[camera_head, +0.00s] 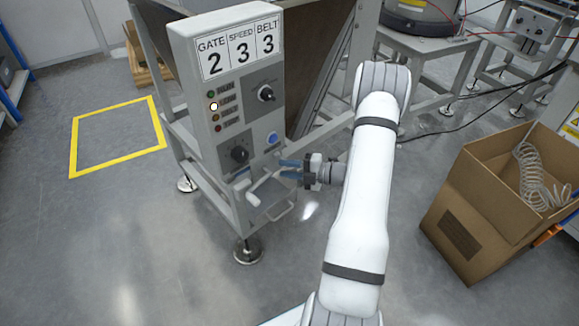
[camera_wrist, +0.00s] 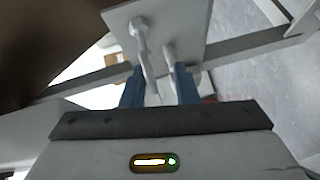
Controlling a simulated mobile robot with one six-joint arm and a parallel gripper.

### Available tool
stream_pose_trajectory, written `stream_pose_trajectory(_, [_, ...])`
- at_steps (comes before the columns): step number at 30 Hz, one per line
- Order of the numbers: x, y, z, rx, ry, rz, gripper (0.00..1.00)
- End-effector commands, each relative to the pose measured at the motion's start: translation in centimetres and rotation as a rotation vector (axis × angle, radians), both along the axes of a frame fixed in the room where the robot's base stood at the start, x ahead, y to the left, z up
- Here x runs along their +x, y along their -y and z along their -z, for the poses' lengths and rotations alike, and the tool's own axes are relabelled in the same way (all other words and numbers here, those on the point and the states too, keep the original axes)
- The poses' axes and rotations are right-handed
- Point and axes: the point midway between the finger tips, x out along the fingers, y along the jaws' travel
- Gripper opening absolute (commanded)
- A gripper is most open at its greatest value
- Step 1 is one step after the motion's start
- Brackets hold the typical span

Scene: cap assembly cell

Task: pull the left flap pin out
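My gripper (camera_head: 289,169) is at the lower front of the grey control cabinet, its two blue fingers pointing left. In the wrist view my gripper (camera_wrist: 160,90) is open, with a gap between the fingers. Two pale, rod-like parts (camera_wrist: 147,62) stick out from a light plate (camera_wrist: 178,22) toward the gap; I cannot tell which is the left flap pin. They do not look clamped. In the head view a pale rod-like piece (camera_head: 262,181) lies just left of the fingertips, above a wire-framed flap (camera_head: 280,212). Contact with the fingers cannot be told.
The cabinet (camera_head: 228,85) carries knobs, lamps and a sign reading gate 2, speed 3, belt 3. An open cardboard box (camera_head: 460,240) stands on the right, with a coiled hose (camera_head: 535,180). Yellow tape (camera_head: 117,102) marks floor on the left. Floor in front is clear.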

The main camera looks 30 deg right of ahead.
Motion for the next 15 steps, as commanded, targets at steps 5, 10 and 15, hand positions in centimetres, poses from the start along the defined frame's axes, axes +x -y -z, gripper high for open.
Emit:
stream_pose_trajectory(5, [0.1,0.0,-0.2,-0.001,0.005,0.000,0.27])
stream_pose_trajectory(10, [-0.6,1.0,-0.6,0.000,0.006,0.004,0.27])
stream_pose_trajectory(15, [-2.6,3.2,-1.0,0.000,0.005,0.005,0.27])
